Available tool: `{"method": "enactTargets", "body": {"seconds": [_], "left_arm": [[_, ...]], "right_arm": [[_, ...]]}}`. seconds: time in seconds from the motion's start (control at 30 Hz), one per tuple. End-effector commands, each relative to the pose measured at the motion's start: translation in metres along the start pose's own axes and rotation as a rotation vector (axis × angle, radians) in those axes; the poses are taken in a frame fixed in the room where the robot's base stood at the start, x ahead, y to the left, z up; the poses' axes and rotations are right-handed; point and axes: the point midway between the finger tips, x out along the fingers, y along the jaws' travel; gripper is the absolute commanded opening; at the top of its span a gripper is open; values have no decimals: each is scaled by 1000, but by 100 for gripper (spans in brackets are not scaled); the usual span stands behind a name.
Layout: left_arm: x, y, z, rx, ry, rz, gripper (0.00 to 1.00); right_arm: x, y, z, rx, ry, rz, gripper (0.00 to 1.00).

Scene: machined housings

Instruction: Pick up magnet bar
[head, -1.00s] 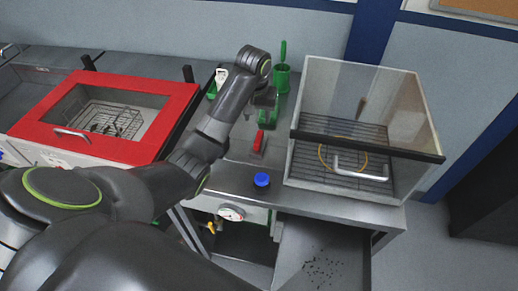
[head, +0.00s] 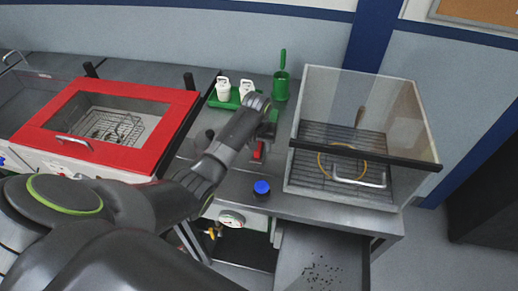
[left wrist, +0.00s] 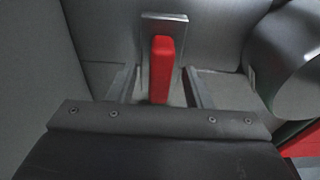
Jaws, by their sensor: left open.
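The magnet bar appears to be the red bar (head: 258,151) on the grey bench, left of the clear-walled box. My left gripper (head: 266,132) is above it and partly covers it in the head view. In the left wrist view the red bar (left wrist: 162,62) stands out between the two open fingers (left wrist: 162,88), with a grey metal plate (left wrist: 165,22) at its far end. The fingers are on either side of the bar, with gaps showing. My right gripper is not in view.
A clear-walled box (head: 411,113) with a wire rack stands right of the bar. A blue-capped item (head: 261,188) sits near the bench's front edge. Behind are a green tray (head: 224,103) with white bottles and a green cup (head: 281,88). A red-framed box (head: 160,100) is to the left.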

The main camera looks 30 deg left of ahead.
Motion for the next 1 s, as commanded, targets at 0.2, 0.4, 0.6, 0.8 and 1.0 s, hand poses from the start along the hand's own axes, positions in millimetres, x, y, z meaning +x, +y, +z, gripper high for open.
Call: {"method": "enactTargets", "body": {"seconds": [0.2,0.4,0.6,0.8,1.0], "left_arm": [[5,0,0,0,0,0,45],[4,0,0,0,0,0,32],[4,0,0,0,0,0,6],[3,0,0,0,2,0,0],[1,0,-1,0,3,1,0]], "right_arm": [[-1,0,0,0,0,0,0],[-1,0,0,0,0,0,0],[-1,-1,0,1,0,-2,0],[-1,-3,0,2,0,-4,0],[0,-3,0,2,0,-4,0]]}}
